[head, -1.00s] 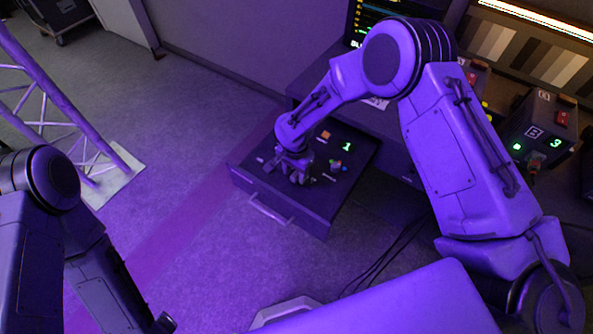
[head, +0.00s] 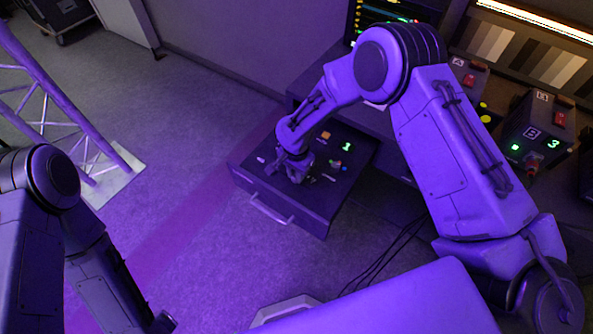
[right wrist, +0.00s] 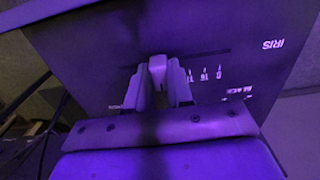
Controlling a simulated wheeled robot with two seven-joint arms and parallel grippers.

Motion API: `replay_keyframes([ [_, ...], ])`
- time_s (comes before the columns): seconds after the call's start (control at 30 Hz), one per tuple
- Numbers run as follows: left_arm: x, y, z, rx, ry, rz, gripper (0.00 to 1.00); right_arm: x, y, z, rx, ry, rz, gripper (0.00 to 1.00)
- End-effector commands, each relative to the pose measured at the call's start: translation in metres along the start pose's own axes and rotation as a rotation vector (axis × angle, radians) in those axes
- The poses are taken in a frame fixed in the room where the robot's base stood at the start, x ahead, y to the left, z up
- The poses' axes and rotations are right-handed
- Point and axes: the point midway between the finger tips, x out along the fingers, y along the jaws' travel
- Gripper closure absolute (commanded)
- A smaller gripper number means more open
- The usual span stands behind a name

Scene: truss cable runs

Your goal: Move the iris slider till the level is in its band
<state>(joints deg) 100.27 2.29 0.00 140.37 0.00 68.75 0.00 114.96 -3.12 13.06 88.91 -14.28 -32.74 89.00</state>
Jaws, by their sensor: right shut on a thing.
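The iris slider's pale knob (right wrist: 157,70) shows in the right wrist view, between the two fingers of my right gripper (right wrist: 158,84), which is shut on it. The inverted word IRIS and scale marks are on the dark panel (right wrist: 110,50) around it. In the head view my right gripper (head: 292,172) is down on the left part of the pulled-out control drawer (head: 325,200), and hides the slider there. A screen (head: 398,14) with coloured lines is at the top, partly cut off and partly behind my arm; I cannot read its level or band. My left gripper is not visible.
The drawer top also has an orange button (head: 326,135), a green lit digit 1 (head: 347,147) and small coloured knobs. A truss leg (head: 65,95) stands at left. The floor between is clear.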

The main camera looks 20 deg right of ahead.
Motion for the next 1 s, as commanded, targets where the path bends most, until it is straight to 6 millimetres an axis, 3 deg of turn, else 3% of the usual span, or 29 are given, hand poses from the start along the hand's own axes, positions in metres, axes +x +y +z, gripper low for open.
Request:
replay_keyframes([
  [0.1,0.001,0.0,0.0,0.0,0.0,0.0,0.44,0.002,0.001,0.0,0.0,0.0,0.003,1.0],
  [0.13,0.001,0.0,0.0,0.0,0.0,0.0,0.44,0.002,0.001,0.0,-0.001,0.0,0.003,0.72],
  [0.2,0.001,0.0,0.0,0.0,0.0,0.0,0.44,0.002,0.001,0.0,-0.001,0.0,0.003,0.53],
  [0.57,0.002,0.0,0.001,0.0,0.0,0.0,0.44,-0.007,-0.001,-0.001,0.0,0.001,-0.001,0.53],
  [0.9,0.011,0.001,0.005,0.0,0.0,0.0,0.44,-0.082,-0.002,-0.002,-0.001,0.002,-0.002,0.53],
  [1.0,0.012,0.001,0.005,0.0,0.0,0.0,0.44,-0.096,-0.001,-0.002,-0.002,0.0,0.0,0.53],
])
